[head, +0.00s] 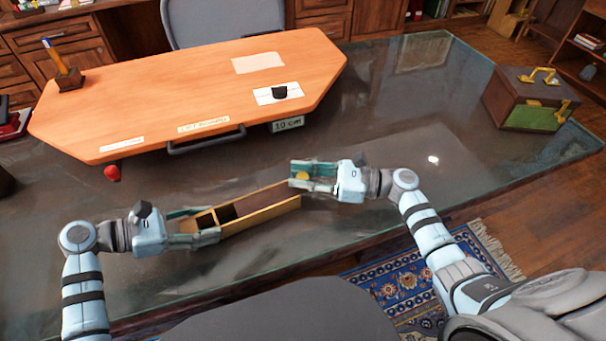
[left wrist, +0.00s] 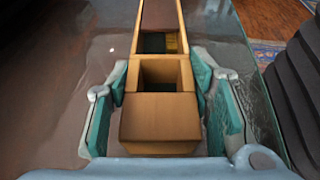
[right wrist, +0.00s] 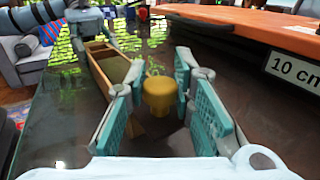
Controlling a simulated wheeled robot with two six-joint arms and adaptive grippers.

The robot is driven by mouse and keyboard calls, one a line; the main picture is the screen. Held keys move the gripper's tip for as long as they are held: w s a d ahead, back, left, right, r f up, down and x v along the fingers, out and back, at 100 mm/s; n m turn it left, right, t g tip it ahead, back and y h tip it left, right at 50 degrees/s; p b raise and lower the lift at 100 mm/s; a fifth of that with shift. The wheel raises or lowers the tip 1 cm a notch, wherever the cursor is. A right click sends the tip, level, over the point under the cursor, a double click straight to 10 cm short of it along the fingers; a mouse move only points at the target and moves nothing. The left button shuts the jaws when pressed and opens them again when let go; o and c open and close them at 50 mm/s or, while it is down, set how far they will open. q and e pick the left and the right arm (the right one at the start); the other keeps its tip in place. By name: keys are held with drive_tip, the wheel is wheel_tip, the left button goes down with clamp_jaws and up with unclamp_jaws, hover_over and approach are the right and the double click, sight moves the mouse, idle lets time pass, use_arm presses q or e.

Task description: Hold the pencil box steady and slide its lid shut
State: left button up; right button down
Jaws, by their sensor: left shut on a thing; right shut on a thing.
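The wooden pencil box (head: 262,214) lies on the glass desk, slanting up to the right. My left gripper (head: 193,228) is shut on its left end; the left wrist view shows the fingers on both sides of the box's end (left wrist: 160,118). The dark brown lid (head: 262,198) covers the right part and is partly open; compartments near the left gripper are uncovered. The lid's far part also shows in the left wrist view (left wrist: 161,15). My right gripper (head: 312,177) is shut on a yellow knob (right wrist: 158,97) at the box's right end. The knob's base is partly hidden.
An orange board (head: 190,90) with a black handle and a "10 cm" label (head: 288,124) lies behind the box. A red knob (head: 112,173) is at its front edge. A brown and green case (head: 527,100) stands at the right. The glass between box and case is clear.

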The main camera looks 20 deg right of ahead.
sight(284, 191)
drive_tip(key=shift+a, duration=0.1)
drive_tip(key=shift+s+a, duration=0.15)
drive_tip(key=shift+a, duration=0.95)
drive_tip(key=shift+s+a, duration=0.15)
drive_tip(key=shift+a, duration=0.95)
drive_tip(key=c, duration=1.3)
unclamp_jaws()
drive_tip(key=shift+c, duration=0.2)
drive_tip(key=v, duration=1.2)
